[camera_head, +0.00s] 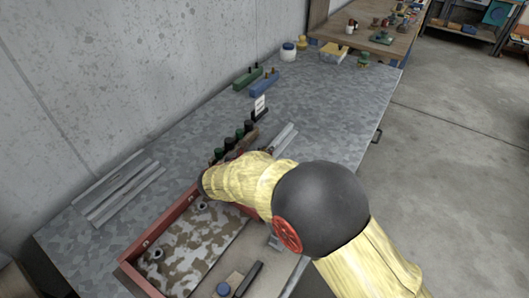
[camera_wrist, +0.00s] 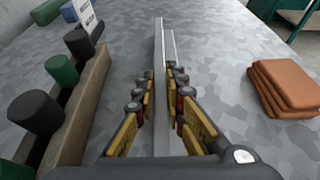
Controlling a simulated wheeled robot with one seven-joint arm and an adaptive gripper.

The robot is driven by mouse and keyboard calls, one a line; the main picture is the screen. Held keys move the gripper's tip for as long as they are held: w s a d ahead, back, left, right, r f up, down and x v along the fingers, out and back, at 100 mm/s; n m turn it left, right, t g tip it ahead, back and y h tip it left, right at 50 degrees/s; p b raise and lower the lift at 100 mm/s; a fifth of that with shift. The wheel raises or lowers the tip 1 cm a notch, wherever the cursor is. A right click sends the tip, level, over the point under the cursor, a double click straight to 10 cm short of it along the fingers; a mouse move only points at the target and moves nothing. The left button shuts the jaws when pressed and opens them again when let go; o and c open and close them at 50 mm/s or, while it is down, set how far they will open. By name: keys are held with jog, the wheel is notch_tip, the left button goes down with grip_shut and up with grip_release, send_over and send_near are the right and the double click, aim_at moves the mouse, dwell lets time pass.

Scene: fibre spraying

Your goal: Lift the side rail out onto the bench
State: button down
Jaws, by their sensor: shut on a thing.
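The side rail, a long thin grey metal strip, runs forward from between my fingers in the wrist view (camera_wrist: 159,45). My gripper (camera_wrist: 163,82) is shut on it, with yellow-padded fingers on both sides. In the head view the far part of the rail (camera_head: 284,138) shows beyond my arm, over the bench (camera_head: 325,105). My gripper is hidden there behind my yellow-sleeved arm. I cannot tell whether the rail touches the bench top. A red-walled box (camera_head: 147,240) with a stained plate inside lies in front, partly covered by my arm.
A wooden rack with dark and green knobs (camera_wrist: 88,105) stands left of the rail. A stack of brown pads (camera_wrist: 285,90) lies to its right. More grey metal strips (camera_head: 118,187) lie by the wall. Green and blue blocks (camera_head: 264,87) stand farther back. The bench's right side is clear.

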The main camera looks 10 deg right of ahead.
jog(key=c, duration=1.8)
grip_release()
jog(key=shift+o, duration=0.2)
jog(key=v, duration=1.2)
jog(key=shift+f, duration=0.15)
jog(key=s+d+r+m+g+y+p, duration=0.1)
jog(key=s+d+r+m+g+y, duration=0.2)
jog(key=s+d+m, duration=0.4)
jog(key=s+d+r+m+g, duration=0.3)
jog(key=s+d+r+m, duration=0.1)
jog(key=s+d+m, duration=0.25)
jog(key=s+r+m+t+y, duration=0.1)
jog(key=s+r+m+y, duration=0.1)
jog(key=s+m, duration=0.4)
jog(key=s+r+m+t+y+p, duration=0.1)
jog(key=s+r+m+y, duration=0.2)
jog(key=s+m, duration=0.4)
jog(key=shift+a+r+y, duration=0.3)
jog(key=shift+a+y, duration=0.15)
jog(key=shift+y, duration=0.25)
